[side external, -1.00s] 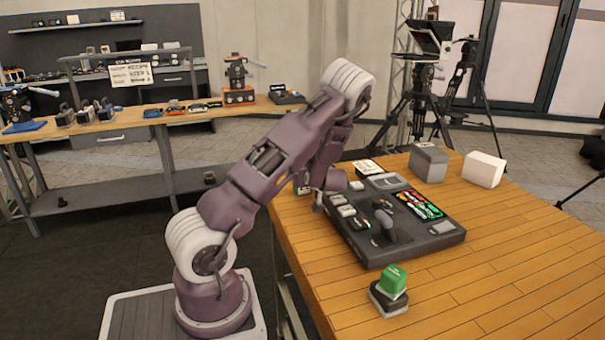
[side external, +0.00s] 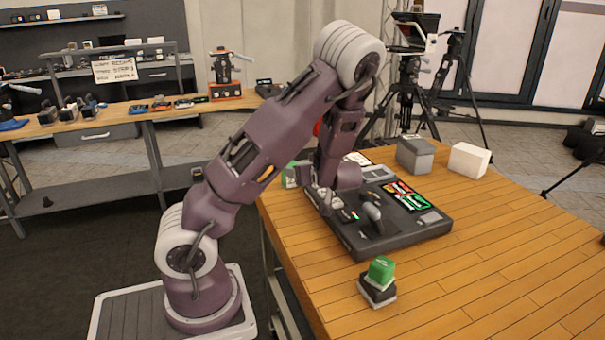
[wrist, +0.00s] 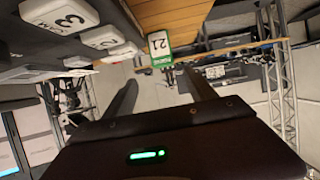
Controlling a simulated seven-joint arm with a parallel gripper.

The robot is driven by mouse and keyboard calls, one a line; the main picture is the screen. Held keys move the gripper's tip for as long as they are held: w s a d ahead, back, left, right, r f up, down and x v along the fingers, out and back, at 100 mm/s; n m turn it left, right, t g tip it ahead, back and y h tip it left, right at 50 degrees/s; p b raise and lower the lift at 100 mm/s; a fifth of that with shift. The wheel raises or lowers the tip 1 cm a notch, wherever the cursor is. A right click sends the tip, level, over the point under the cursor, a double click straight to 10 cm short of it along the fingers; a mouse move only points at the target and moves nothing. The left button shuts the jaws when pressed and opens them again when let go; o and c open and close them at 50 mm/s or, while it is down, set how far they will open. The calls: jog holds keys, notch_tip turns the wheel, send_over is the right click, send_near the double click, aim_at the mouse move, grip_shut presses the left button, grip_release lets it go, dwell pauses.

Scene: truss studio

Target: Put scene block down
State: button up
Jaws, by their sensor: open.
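A green and white block marked 21 (wrist: 160,48) shows in the wrist view, beyond and between my fingertips and apart from them. A green and white block also shows in the side view (side external: 289,175), at the left table edge beside the dark console (side external: 405,237), partly behind my arm. I cannot tell which block is the scene block. My gripper (wrist: 163,88) is open and empty; its fingers are mostly hidden by my wrist in the side view, low over the console's left part.
The console has white numbered keys (wrist: 60,14), a lever (side external: 373,215) and a lit panel (side external: 408,196). A grey box (side external: 415,155) and a white box (side external: 469,160) stand behind it. The table's right side is clear.

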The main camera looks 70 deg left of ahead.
jog(key=w+d+t+h, duration=0.1)
jog(key=w+d, duration=0.1)
jog(key=d, duration=0.1)
jog(key=w+d+m+t+h, duration=0.1)
jog(key=w+d+h, duration=0.1)
jog(key=d, duration=0.1)
jog(key=w+d+m+t+h, duration=0.1)
jog(key=w+d+t+h, duration=0.1)
jog(key=d, duration=0.1)
jog(key=shift+w+d+r, duration=0.1)
jog(key=shift+w+r, duration=0.05)
jog(key=shift+r, duration=0.25)
jog(key=s+d+r+m+t+h, duration=0.25)
jog(key=d+r+m+h, duration=0.3)
jog(key=d, duration=0.55)
jog(key=s+d+r+m+t+h, duration=0.1)
jog(key=s+d+r+m+h, duration=0.4)
jog(key=d, duration=0.6)
jog(key=s+d+m+g+y, duration=0.1)
jog(key=s+m, duration=0.1)
jog(key=s, duration=0.5)
jog(key=s+d+r+m+g+y, duration=0.1)
jog(key=s+m, duration=0.2)
jog(key=s, duration=0.4)
jog(key=shift+d, duration=0.25)
jog(key=shift+r, duration=0.1)
